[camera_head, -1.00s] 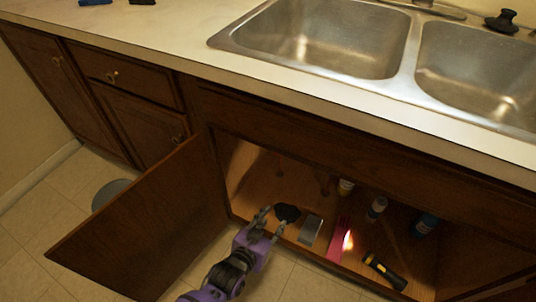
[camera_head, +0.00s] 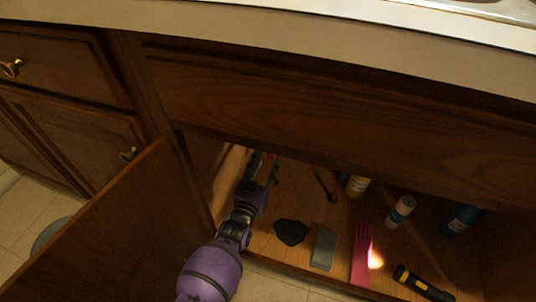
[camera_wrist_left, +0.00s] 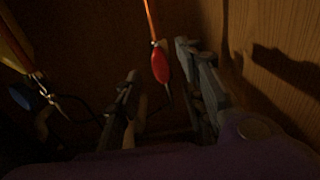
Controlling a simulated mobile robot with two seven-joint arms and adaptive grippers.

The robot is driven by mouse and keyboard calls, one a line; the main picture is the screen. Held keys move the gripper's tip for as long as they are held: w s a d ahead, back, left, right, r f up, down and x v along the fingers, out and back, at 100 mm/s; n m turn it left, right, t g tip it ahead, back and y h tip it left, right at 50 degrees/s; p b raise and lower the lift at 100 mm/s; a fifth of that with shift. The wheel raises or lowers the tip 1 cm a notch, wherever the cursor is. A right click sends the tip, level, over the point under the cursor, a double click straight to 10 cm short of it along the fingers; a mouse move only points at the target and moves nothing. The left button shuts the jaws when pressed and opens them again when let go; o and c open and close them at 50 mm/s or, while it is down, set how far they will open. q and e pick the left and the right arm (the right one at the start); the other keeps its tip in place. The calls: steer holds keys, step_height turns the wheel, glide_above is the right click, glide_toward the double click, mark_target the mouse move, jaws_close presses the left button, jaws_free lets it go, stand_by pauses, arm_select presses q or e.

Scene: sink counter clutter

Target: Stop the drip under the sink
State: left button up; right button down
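My left gripper (camera_head: 264,172) reaches into the open cabinet under the sink, at its left side. In the left wrist view its two fingers (camera_wrist_left: 158,72) are spread apart. A red teardrop-shaped valve handle (camera_wrist_left: 161,63) hangs below a thin copper-coloured pipe (camera_wrist_left: 150,18), in line with the gap between the fingers. I see no clear contact with it. A blue handle (camera_wrist_left: 26,97) on a second fitting is at the left of that view. The red handle is hard to make out in the head view. No drip is visible. My right gripper is in neither current view.
The cabinet floor holds a black flat piece (camera_head: 291,232), a grey block (camera_head: 323,249), a pink glove (camera_head: 361,262), a flashlight (camera_head: 422,285) and bottles, one white (camera_head: 400,211), one blue (camera_head: 460,220). The open door (camera_head: 110,235) stands left of my arm.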

mark_target(269, 156)
arm_select(q)
steer(key=b+x, duration=0.1)
steer(key=x, duration=0.4)
steer(key=shift+f+b, duration=0.15)
steer(key=shift+b, duration=0.2)
steer(key=shift+c, duration=0.2)
jaws_close()
